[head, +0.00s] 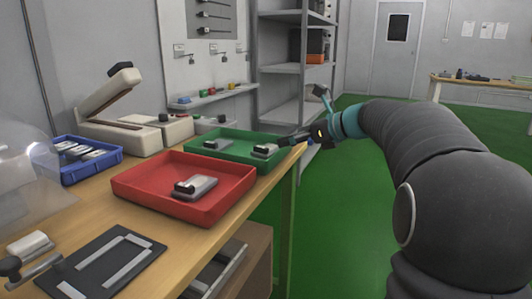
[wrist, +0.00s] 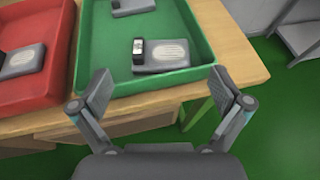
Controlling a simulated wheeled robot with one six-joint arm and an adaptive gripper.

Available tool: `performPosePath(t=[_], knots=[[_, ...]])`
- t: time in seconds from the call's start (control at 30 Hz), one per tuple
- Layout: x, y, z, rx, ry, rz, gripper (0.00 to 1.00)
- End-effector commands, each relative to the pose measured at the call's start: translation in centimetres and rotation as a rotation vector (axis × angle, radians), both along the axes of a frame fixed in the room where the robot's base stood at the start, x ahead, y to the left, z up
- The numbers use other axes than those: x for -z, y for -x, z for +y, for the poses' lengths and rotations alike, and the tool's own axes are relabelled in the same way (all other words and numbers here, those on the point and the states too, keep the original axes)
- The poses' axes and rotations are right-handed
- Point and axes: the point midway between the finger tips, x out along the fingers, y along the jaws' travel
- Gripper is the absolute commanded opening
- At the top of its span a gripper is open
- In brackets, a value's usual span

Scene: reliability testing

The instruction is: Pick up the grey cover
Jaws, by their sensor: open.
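No single piece is clearly marked as the cover. Flat grey pieces with a darker end block lie in the trays. One grey piece (head: 265,151) lies at the right end of the green tray (wrist: 185,20); in the wrist view this grey piece (wrist: 165,54) is ahead of my gripper, near the tray's near wall. A second grey piece (head: 215,144) lies farther left in the green tray. Another grey piece (head: 198,187) lies in the red tray (head: 135,182). My gripper (wrist: 160,78) is open and empty, fingers spread at the green tray's near edge. In the head view my gripper (head: 292,139) is at the table's right end.
A blue bin (head: 92,172) with several pieces, a beige press (head: 120,135) and a clear dome (head: 30,165) stand left on the wooden table (head: 190,238). A dark mat (head: 90,275) with grey strips lies in front. Shelving (head: 285,70) stands behind. Green floor is clear at right.

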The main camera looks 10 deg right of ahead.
Motion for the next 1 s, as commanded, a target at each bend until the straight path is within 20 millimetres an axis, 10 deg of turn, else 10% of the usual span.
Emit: performPosePath(t=[1.0], knots=[[4.2, -6.2, 5.6, -0.001, 0.002, 0.003, 1.0]])
